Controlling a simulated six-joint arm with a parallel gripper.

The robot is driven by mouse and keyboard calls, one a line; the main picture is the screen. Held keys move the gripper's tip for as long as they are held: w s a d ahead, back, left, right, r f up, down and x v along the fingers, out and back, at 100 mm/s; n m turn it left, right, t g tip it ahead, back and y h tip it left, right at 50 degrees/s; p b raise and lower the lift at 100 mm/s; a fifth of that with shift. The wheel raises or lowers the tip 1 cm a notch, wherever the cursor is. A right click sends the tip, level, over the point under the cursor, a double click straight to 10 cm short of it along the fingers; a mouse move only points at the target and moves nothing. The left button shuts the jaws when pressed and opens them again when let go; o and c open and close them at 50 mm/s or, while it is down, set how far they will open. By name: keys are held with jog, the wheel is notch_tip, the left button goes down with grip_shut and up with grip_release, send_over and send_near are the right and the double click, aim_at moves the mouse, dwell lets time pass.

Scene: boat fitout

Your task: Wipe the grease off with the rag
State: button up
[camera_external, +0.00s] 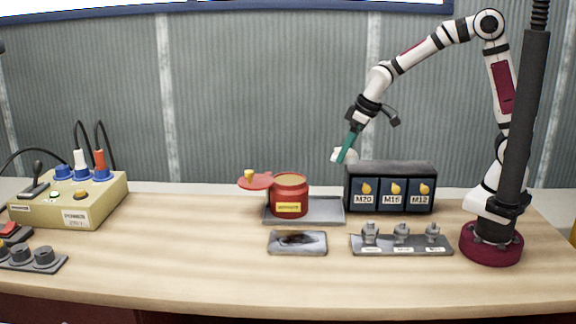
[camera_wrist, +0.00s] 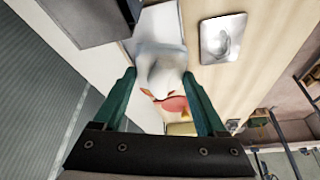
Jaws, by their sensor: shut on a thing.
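My gripper (camera_external: 347,148) has green fingers and is raised above the back of the bench, beside the dark bin box. It is shut on a white rag (camera_external: 340,156), which hangs bunched at the fingertips. In the wrist view the rag (camera_wrist: 158,68) sits between the two fingers of my gripper (camera_wrist: 160,76). A dark grease smear (camera_external: 296,240) lies on a small metal plate (camera_external: 318,248) at the front middle of the bench. The plate also shows in the wrist view (camera_wrist: 206,42), apart from the rag.
A red pot (camera_external: 289,197) with its lid (camera_external: 256,181) to the left stands on a grey tray (camera_external: 328,212) behind the plate. A dark bin box (camera_external: 391,168) and a bolt rack (camera_external: 385,246) are at right. A control box (camera_external: 100,207) is at left.

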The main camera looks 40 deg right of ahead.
aim_at(314, 242)
jog(key=s+a+f+n+y, duration=0.1)
jog(key=s+a+f+n, duration=0.1)
jog(key=a+f, duration=0.4)
jog(key=s+a+f+n, duration=0.2)
jog(key=s+a+f, duration=0.15)
jog(key=a, duration=0.45)
jog(key=shift+g, duration=0.4)
jog(key=shift+w+f, duration=0.15)
jog(key=shift+f, duration=1)
jog(key=shift+w+f, duration=0.2)
jog(key=shift+f, duration=1)
jog(key=shift+w+f, duration=0.15)
jog(key=shift+f, duration=1)
jog(key=shift+w+a+f, duration=0.3)
jog(key=shift+a+f, duration=0.2)
jog(key=shift+f, duration=0.05)
jog(key=shift+w+a, duration=3.6)
jog(key=shift+w, duration=0.15)
jog(key=shift+s+d, duration=3.9)
jog(key=shift+s, duration=0.15)
notch_tip(314, 242, up, 2)
jog(key=shift+d+r, duration=0.1)
jog(key=shift+d, duration=0.05)
jog(key=shift+r, duration=2.9)
jog(key=shift+d, duration=0.1)
